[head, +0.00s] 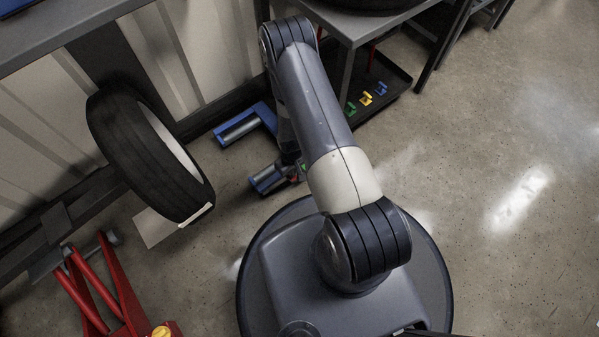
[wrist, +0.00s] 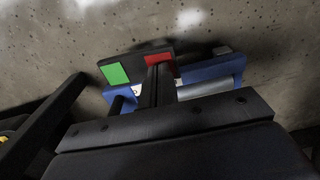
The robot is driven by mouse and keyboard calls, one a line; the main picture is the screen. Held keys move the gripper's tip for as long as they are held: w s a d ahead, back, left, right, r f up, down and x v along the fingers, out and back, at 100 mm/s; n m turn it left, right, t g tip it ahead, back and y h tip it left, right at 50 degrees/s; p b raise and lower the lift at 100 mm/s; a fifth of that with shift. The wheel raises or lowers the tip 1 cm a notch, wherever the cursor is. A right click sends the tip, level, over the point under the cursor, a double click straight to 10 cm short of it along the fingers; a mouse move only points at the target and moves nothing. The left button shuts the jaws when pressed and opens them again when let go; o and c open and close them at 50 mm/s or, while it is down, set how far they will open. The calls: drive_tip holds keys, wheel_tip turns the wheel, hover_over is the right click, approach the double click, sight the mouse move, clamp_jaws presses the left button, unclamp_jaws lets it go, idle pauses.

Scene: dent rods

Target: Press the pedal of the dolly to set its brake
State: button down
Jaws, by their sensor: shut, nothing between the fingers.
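The blue dolly (head: 238,131) with grey rollers stands on the floor left of my arm in the head view. Part of its blue frame and a roller show in the wrist view (wrist: 222,72). Its dark pedal (wrist: 136,62) has a green patch at the left and a red patch at the right. My gripper (wrist: 156,72) is shut and empty, its fingers overlapping the pedal by the red patch. I cannot tell whether they touch it. In the head view my arm hides most of the gripper and part of the dolly.
A tyre (head: 140,150) stands left of the dolly. A red jack (head: 95,290) is at the lower left. A dark tray (head: 392,100) with coloured pieces lies under the grey table (head: 350,30) beyond the arm. The floor at the right is clear.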

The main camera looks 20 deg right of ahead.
drive_tip(key=shift+f+b, duration=0.7)
drive_tip(key=shift+f, duration=0.1)
drive_tip(key=shift+r, duration=0.1)
drive_tip(key=shift+r+p, duration=2.1)
drive_tip(key=shift+r, duration=1.4)
drive_tip(key=shift+f, duration=0.2)
wheel_tip(320, 180, down, 7)
drive_tip(key=b, duration=0.4)
drive_tip(key=shift+r, duration=0.15)
drive_tip(key=shift+r, duration=0.15)
